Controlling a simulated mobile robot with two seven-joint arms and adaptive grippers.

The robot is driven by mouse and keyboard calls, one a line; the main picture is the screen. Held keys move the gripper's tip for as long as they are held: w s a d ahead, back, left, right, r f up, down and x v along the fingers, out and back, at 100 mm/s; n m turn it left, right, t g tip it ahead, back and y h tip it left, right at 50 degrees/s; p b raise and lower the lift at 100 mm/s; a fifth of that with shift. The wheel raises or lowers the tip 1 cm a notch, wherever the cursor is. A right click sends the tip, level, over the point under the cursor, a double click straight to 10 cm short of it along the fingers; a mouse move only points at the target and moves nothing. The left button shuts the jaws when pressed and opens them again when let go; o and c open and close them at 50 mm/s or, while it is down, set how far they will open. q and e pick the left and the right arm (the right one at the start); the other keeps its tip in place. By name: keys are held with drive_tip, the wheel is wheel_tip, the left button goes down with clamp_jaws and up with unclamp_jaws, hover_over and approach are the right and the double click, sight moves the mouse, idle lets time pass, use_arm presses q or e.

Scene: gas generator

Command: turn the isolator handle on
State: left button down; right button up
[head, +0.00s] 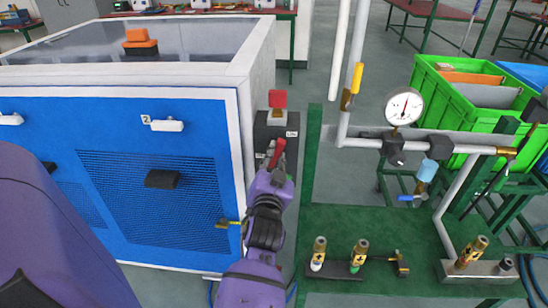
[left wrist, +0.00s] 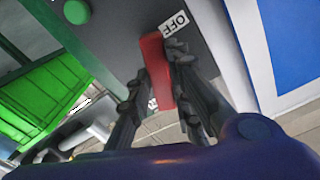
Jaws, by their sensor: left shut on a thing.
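The isolator is a dark box (head: 276,128) on the right side of the blue-and-white cabinet. Its red handle (head: 276,150) shows just beyond my left gripper (head: 272,168). In the left wrist view the red handle (left wrist: 155,65) sits between the two black fingers of my left gripper (left wrist: 158,85), which is shut on it. A white label reading OFF (left wrist: 173,23) is beside the handle's upper end. The gripper hides part of the isolator's lower face in the head view. My right gripper is not in view.
The cabinet (head: 140,106) stands close on the left. A green post (head: 308,160) and a pipe rig with a gauge (head: 403,106) stand on the right. A green crate (head: 430,90) is behind the rig. A red block (head: 277,99) tops the isolator area.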

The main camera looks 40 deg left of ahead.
use_arm(q)
drive_tip(key=n, duration=0.2)
drive_tip(key=shift+r+n+p, duration=0.1)
drive_tip(key=shift+n+p, duration=0.2)
drive_tip(key=shift+p, duration=0.1)
drive_tip(key=shift+n+p, duration=0.35)
drive_tip(key=shift+n, duration=0.55)
drive_tip(key=c, duration=1.6)
unclamp_jaws()
drive_tip(key=shift+s+d+f, duration=0.2)
drive_tip(key=shift+s, duration=0.1)
drive_tip(key=v, duration=0.6)
drive_tip(key=shift+s+d+r, duration=0.1)
drive_tip(key=shift+s+d, duration=0.05)
drive_tip(key=shift+s, duration=0.15)
